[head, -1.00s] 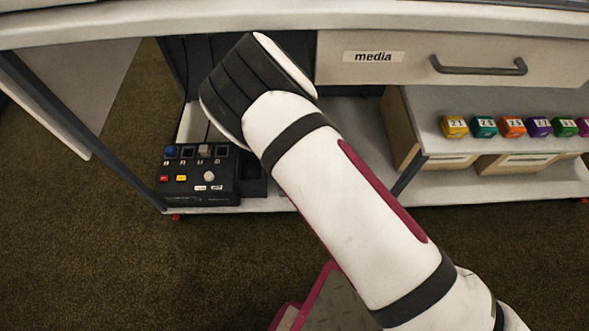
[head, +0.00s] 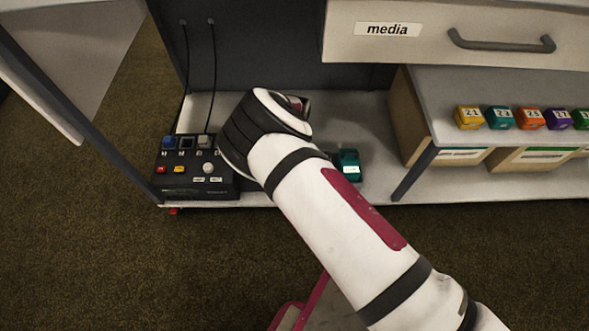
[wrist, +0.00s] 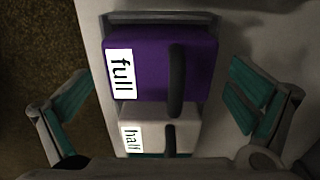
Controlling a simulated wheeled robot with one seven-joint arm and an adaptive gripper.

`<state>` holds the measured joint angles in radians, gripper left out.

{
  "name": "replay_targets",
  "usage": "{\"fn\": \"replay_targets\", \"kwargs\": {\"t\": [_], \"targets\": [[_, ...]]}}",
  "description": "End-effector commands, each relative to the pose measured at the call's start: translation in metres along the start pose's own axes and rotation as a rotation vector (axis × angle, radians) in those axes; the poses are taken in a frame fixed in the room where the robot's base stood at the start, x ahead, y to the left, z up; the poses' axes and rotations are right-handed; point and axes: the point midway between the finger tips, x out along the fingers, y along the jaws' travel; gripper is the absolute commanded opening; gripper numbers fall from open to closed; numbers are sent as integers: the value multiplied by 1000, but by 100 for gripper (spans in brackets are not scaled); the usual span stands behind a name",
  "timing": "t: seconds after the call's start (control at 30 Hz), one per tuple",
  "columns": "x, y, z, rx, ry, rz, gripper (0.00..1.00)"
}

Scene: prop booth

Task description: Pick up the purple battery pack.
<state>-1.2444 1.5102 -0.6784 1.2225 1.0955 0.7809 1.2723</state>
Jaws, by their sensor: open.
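The purple battery pack (wrist: 145,65) shows in the wrist view, with a white label reading "full" and a dark handle on its right part. A white pack (wrist: 150,128) labelled "half" lies just below it in the picture, with a thin teal strip under that. My gripper (wrist: 160,78) is open and empty. Its teal-padded fingers stand apart on the left and right of the packs, with visible gaps to the purple one. In the head view my arm hides the gripper and the purple pack.
A black control box (head: 195,180) with buttons stands left of my wrist on the low shelf (head: 385,130). A teal object (head: 349,165) shows just right of my arm. Numbered coloured blocks (head: 530,118) line the right shelf, below the "media" drawer (head: 440,30).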

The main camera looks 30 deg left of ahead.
Motion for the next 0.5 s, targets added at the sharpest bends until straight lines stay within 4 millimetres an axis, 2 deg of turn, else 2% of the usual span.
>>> {"fn": "replay_targets", "kwargs": {"t": [0.03,0.27,0.5], "targets": [[5,0,0,-1,1,0,100],[4,0,0,0,-1,-1,98],[4,0,0,0,-1,0,43]]}}
